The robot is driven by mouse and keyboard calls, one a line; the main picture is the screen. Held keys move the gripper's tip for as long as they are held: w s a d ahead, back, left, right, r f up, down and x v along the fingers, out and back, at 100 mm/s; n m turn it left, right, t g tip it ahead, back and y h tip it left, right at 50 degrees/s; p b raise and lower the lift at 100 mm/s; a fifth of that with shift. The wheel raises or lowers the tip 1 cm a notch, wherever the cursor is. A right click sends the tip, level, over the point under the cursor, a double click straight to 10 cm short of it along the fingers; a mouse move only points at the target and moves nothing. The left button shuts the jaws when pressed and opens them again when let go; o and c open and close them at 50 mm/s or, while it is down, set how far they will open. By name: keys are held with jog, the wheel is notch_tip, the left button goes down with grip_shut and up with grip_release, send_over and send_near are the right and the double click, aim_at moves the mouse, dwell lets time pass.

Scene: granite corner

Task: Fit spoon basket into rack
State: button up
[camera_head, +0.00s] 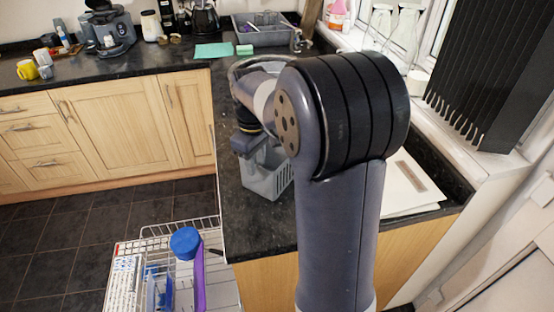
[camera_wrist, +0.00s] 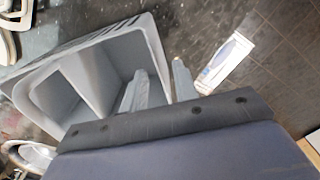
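The grey spoon basket (camera_head: 265,181) stands upright on the dark granite counter, partly hidden by my arm. In the wrist view, the basket (camera_wrist: 85,75) shows its divided, empty-looking inside. My gripper (camera_wrist: 160,80) is at its right wall: one finger is inside the basket and the other outside, with the rim between them. I cannot tell whether the fingers press on the wall. In the head view my gripper (camera_head: 246,146) is just above the basket, its fingers hidden. The white wire rack (camera_head: 155,232) is pulled out at the lower left, below counter height.
The rack holds a blue round-topped item (camera_head: 186,243) and a purple item (camera_head: 199,280). A grey dish tray (camera_head: 265,37), a teal cloth (camera_head: 214,50) and kitchen appliances stand at the back. The counter edge runs between basket and rack.

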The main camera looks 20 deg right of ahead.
send_over(258, 193)
notch_tip(258, 193, down, 4)
jog(key=shift+w+f, duration=0.1)
jog(key=shift+w, duration=0.05)
jog(key=shift+c, duration=0.3)
grip_shut()
